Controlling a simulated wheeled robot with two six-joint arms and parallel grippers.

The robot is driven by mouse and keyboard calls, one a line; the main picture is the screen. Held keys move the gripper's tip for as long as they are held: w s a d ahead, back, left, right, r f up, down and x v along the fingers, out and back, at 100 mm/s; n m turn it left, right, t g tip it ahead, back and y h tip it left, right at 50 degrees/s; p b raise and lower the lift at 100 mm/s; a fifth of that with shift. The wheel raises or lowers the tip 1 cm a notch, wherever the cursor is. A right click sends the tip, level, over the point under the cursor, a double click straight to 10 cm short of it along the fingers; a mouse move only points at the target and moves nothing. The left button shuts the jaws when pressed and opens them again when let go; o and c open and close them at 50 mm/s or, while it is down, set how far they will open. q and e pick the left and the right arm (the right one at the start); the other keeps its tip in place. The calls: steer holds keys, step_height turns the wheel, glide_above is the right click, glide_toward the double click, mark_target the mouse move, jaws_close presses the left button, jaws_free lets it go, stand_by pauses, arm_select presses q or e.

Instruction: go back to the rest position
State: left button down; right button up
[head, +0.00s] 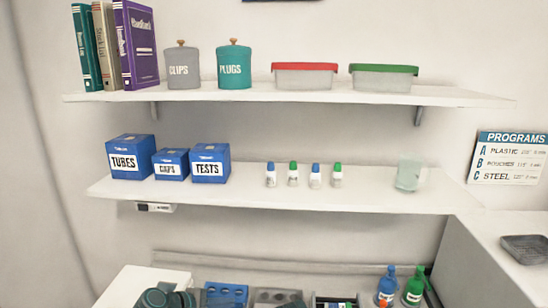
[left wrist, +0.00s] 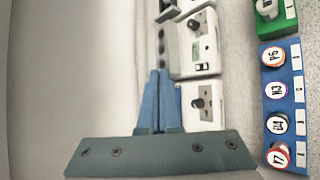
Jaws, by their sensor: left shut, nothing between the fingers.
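My left gripper shows in the left wrist view (left wrist: 158,75), its two blue fingers together with nothing between them. In the head view a dark part of my left arm shows at the bottom left edge; the fingers cannot be made out there. My right gripper is in neither view.
In the left wrist view, white devices with dark knobs (left wrist: 200,104) lie beyond the fingers, and a blue rack (left wrist: 272,92) of capped tubes is at right. In the head view, blue and green bottles (head: 387,287) stand low right, below a shelf (head: 260,192) with boxes and small bottles.

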arm_select(q)
steer(key=s+d+f+m+g+y+b, duration=0.2)
steer(key=s+f+m+y, duration=0.1)
steer(key=f+m, duration=0.3)
steer(key=s+d+f+m+g+y+b, duration=0.2)
steer(key=s+d+f+m+g+y, duration=0.1)
steer(key=s+f+m, duration=0.3)
steer(key=s+d+f+m+g+y+b, duration=0.2)
steer(key=s+f+m+y+b, duration=0.1)
steer(key=s+f+m, duration=0.2)
steer(key=shift+s+d+f+m+g, duration=0.15)
steer(key=shift+d+f+m+g, duration=0.25)
steer(key=shift+f+m, duration=0.1)
steer(key=shift+a+y, duration=0.15)
steer(key=shift+y, duration=0.25)
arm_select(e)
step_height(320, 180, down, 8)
